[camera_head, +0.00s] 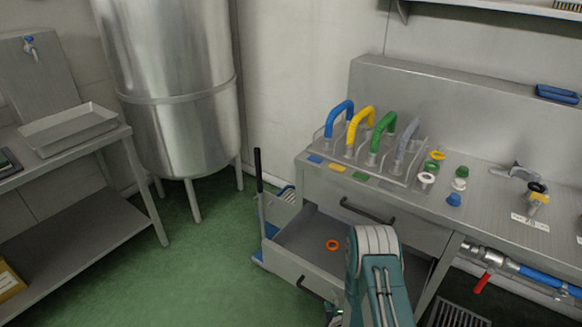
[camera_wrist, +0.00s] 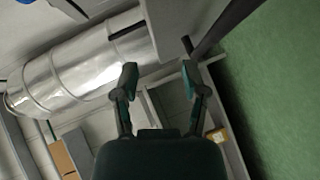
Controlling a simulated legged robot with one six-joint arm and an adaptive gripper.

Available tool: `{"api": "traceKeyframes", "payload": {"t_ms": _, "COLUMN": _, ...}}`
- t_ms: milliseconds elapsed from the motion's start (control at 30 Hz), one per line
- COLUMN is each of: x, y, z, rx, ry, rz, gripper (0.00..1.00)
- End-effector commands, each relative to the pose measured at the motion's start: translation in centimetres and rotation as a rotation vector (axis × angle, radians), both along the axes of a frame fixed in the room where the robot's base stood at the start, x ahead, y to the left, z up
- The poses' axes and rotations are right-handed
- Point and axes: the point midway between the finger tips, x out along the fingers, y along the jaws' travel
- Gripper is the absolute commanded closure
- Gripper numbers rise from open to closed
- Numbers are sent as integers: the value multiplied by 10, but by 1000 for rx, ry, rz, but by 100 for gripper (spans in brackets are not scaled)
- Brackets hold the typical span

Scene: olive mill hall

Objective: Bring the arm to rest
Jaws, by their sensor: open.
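My gripper (camera_wrist: 160,80) shows in the wrist view with its two fingers apart and nothing between them. In the head view my arm rises at the bottom, right of centre, in front of the open drawer (camera_head: 287,242); the gripper's fingers are not visible there. An orange ring (camera_head: 333,245) lies in the drawer, to the left of the arm. The arm hides part of the drawer.
A steel bench (camera_head: 490,205) carries hoses with blue, yellow, green and grey handles, and several small coloured fittings. A steel tank (camera_head: 180,80) stands at the back. A side table (camera_head: 115,137) is at left. Green floor (camera_head: 190,270) is clear between them.

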Motion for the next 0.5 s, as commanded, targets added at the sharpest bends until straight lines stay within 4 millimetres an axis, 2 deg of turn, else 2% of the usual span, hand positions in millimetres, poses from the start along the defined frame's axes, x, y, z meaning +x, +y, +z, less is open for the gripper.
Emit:
{"api": "traceKeyframes", "payload": {"t_ms": 33, "x": 13, "y": -1, "z": 18, "rx": 19, "ry": 16, "rz": -10, "gripper": 43}}
{"api": "traceKeyframes", "payload": {"t_ms": 200, "x": 43, "y": -4, "z": 66, "rx": 94, "ry": 101, "rz": -53, "gripper": 43}}
{"api": "traceKeyframes", "payload": {"t_ms": 333, "x": 57, "y": -8, "z": 105, "rx": 153, "ry": 163, "rz": -95, "gripper": 43}}
{"api": "traceKeyframes", "payload": {"t_ms": 500, "x": 65, "y": -12, "z": 158, "rx": 232, "ry": 242, "rz": -159, "gripper": 43}}
